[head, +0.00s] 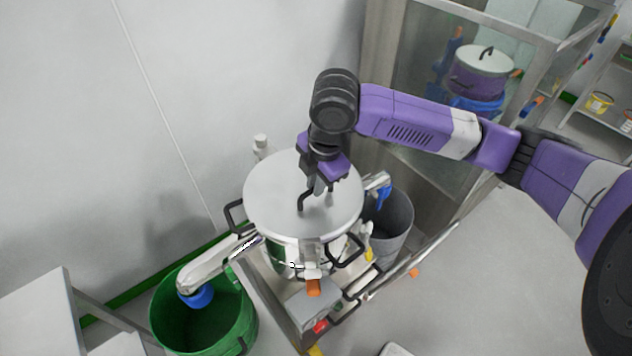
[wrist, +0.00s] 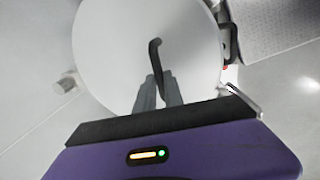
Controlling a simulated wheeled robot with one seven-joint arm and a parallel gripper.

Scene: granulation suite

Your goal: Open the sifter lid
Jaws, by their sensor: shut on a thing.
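The sifter (head: 288,257) stands by the wall with its round grey lid (head: 275,190) on top, lying flat as far as I can tell. A black bent handle (head: 302,203) rises from the lid; in the wrist view the handle (wrist: 155,52) stands near the lid's middle. My gripper (head: 318,187) is above the lid, pointing down. In the wrist view its two grey fingers (wrist: 158,92) are shut on the handle's lower end. The lid (wrist: 110,45) fills much of that view. The fingertips partly hide the handle.
A green bin (head: 170,320) stands under the spout at the lower left. A grey bin (head: 398,222) is to the right of the sifter. A glass-panelled frame (head: 405,80) is behind my arm. Side handles (head: 233,216) stick out from the sifter.

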